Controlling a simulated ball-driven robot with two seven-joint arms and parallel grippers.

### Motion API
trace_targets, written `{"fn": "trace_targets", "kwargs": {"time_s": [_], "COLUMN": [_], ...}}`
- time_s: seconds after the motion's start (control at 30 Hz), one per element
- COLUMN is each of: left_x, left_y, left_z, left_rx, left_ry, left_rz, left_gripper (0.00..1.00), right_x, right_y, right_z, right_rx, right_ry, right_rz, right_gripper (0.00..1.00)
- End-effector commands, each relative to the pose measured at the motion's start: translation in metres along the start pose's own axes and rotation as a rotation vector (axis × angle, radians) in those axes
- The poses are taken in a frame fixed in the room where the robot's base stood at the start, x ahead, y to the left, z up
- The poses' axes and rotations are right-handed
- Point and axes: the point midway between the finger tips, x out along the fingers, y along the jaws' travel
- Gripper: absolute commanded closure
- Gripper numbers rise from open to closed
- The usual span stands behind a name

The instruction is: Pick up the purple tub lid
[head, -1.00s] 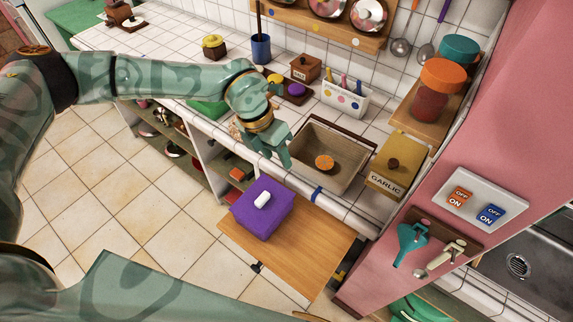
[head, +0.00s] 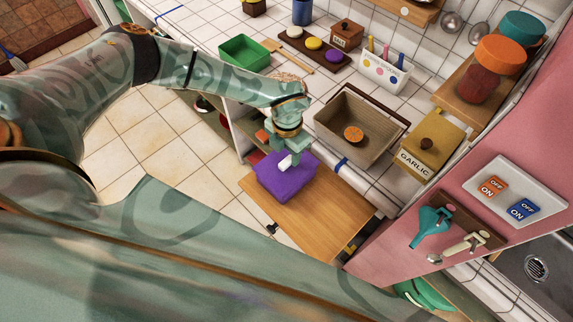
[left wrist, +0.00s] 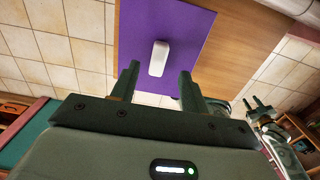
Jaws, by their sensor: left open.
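The purple tub lid (head: 287,180) has a white handle (head: 285,162) on top and sits on a tub over the wooden pull-out board. What is under the lid is mostly hidden. My left gripper (head: 286,153) is open and just above the handle. In the left wrist view, the lid (left wrist: 190,30) fills the upper middle, and the handle (left wrist: 159,58) lies beyond and between the open fingertips (left wrist: 158,72). No contact with the handle shows. My right gripper (left wrist: 254,104) shows small at the right of that view; its jaw state is unclear.
The wooden board (head: 330,212) is bare right of the lid. A pink wall (head: 470,160) closes the right side.

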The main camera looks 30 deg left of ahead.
Motion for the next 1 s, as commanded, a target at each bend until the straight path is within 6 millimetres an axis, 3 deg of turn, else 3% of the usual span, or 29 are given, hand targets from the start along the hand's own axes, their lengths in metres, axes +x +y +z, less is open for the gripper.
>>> {"fn": "trace_targets", "kwargs": {"time_s": [0.2,0.47,0.5,0.67,1.0], "left_x": [0.035,0.040,0.040,0.040,0.038], "left_y": [0.002,0.002,0.002,0.002,0.002], "left_z": [-0.001,-0.001,-0.001,-0.001,0.000], "left_rx": [0.001,0.001,0.001,0.000,0.000], "left_ry": [0.001,0.000,0.000,0.000,0.000], "left_rz": [0.001,0.000,0.000,0.000,0.000], "left_gripper": [0.55,0.55,0.57,1.00,1.00], "right_x": [0.002,0.002,0.002,0.002,0.002], "right_y": [0.009,0.012,0.013,0.013,0.013], "right_z": [0.009,0.009,0.009,0.008,0.008], "right_rx": [-0.006,-0.004,-0.004,-0.003,-0.003], "right_ry": [-0.012,-0.013,-0.013,-0.012,-0.011], "right_rz": [0.011,0.015,0.016,0.016,0.016], "right_gripper": [0.64,0.64,0.64,0.64,0.64]}}
